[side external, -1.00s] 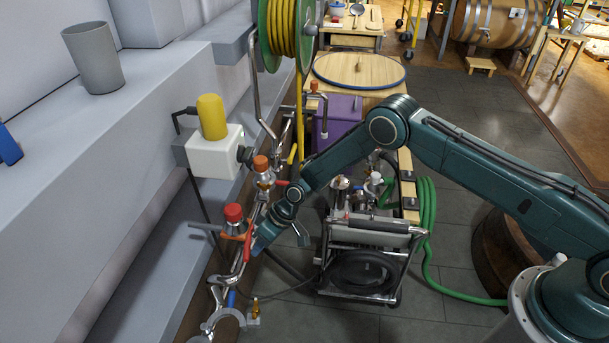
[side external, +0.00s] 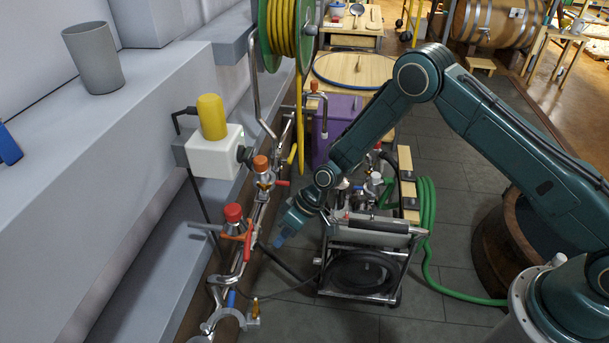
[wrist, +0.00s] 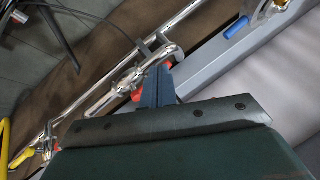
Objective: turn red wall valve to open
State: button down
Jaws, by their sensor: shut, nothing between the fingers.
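The red-capped wall valve (side external: 233,213) sits on the steel pipe run along the wall in the side view. Its red lever (side external: 247,246) points down the picture, roughly along the pipe. My gripper (side external: 279,242) is shut and empty, to the right of the lever and apart from it. In the wrist view my shut fingers (wrist: 154,87) overlap the steel pipe, and red bits (wrist: 137,96) show beside them; most of the red part is hidden behind the fingers.
An orange-capped valve (side external: 261,164) with a small red handle stands farther up the pipe. A blue handle (wrist: 237,28) shows in the wrist view. A wheeled pump cart (side external: 365,255) stands right of my gripper. The grey wall ledge lies left.

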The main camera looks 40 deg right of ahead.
aim_at(247, 241)
jog(key=shift+s+d+r, duration=0.2)
jog(key=shift+s+r, duration=0.35)
jog(key=shift+r, duration=0.25)
jog(key=shift+s+d+r, duration=0.15)
jog(key=shift+s+r, duration=0.35)
jog(key=shift+r, duration=0.3)
jog(key=d+n+t, duration=0.1)
jog(key=n, duration=0.1)
jog(key=w+d+f+n+t, duration=0.1)
jog(key=d+n, duration=0.1)
jog(key=w+d+n+y, duration=0.1)
jog(key=d+n, duration=0.1)
jog(key=shift+d+f+t, duration=0.1)
jog(key=shift+f+t, duration=0.2)
jog(key=shift+t, duration=0.1)
jog(key=a+r+x, duration=0.1)
jog(key=x, duration=1.2)
jog(key=shift+w+a+r, duration=0.2)
jog(key=shift+w+a, duration=0.15)
jog(key=shift+w, duration=0.1)
